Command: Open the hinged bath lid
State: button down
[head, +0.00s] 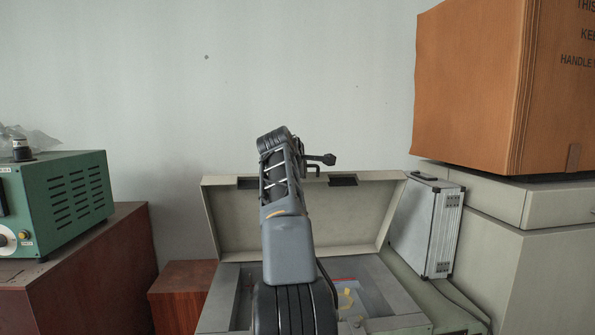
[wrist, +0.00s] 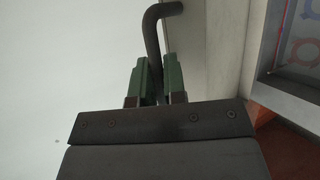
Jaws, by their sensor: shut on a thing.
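The pale grey bath lid (head: 235,220) stands raised, close to upright, behind the open bath body (head: 222,290) in the head view. My gripper (wrist: 157,76) has its green-padded fingers shut around a dark bent bar handle (wrist: 152,35) in the wrist view. The lid's grey surface (wrist: 205,45) lies just right of the handle there. In the head view my arm covers the middle of the lid and part of the bath. The fingers are hard to make out there, near the lid's top edge.
A silver case (head: 425,228) stands right of the lid. A large cardboard box (head: 470,90) sits on grey cabinets (head: 560,205) at the right. A green instrument (head: 70,200) stands on a brown cabinet (head: 95,275) at the left. The wall above the lid is clear.

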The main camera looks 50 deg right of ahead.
jog(key=shift+w, duration=0.1)
jog(key=c, duration=1.2)
grip_release()
jog(key=shift+a, duration=0.15)
jog(key=b+v, duration=0.2)
jog(key=v, duration=1.1)
jog(key=shift+a+r, duration=0.25)
jog(key=shift+r, duration=0.05)
